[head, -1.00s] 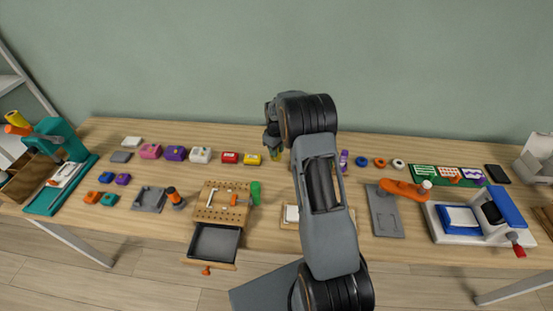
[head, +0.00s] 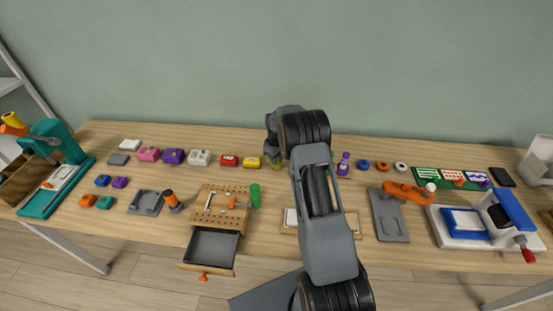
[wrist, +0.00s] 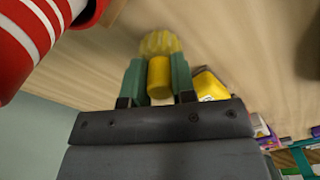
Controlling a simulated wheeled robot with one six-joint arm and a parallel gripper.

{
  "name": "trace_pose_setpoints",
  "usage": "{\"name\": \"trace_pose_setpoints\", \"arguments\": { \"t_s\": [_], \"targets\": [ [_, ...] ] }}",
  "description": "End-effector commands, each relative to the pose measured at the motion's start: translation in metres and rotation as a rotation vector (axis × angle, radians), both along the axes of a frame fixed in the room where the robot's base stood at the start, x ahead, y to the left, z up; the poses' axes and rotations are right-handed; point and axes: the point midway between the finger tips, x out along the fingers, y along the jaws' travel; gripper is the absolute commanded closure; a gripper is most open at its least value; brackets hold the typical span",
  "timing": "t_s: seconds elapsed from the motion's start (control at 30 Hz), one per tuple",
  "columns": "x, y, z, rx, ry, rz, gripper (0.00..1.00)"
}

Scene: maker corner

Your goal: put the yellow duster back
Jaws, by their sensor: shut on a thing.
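The yellow duster (wrist: 160,43) is in the wrist view, with a ribbed or fluffy yellow head beyond a smooth yellow handle. My gripper (wrist: 158,80) is shut on the handle, one teal fingertip on each side. In the head view my gripper (head: 273,150) is low near the back of the bench, just right of the yellow box (head: 251,163). Only a small yellow bit of the duster shows there, under the gripper. Whether the duster touches the bench I cannot tell. The place the duster belongs is not clearly seen, and my arm hides part of the bench.
A red-and-white striped thing (wrist: 35,40) is close on the left in the wrist view. A purple bottle (head: 343,164) stands to the right of my arm. A pegboard block (head: 222,203) with an open drawer (head: 212,246) is in front, with a green-handled tool (head: 255,195) beside it.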

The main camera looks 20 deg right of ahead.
Motion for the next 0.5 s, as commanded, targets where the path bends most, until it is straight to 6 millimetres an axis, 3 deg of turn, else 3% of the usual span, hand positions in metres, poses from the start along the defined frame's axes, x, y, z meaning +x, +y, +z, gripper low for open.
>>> {"name": "trace_pose_setpoints", "arguments": {
  "t_s": [0.1,0.13,0.3,0.4,0.5],
  "targets": [
    [0.0,0.0001,-0.0047,0.0,0.0,0.0,0.98],
    [0.0,0.0001,-0.0036,0.0,0.0,0.0,0.74],
    [-0.0002,0.0001,-0.0032,0.0,0.0,0.0,0.57],
    [-0.0002,0.0001,-0.0032,0.0,0.0,0.0,0.5],
    [-0.0002,0.0001,-0.0031,0.0,0.0,0.0,0.5]
  ]
}}
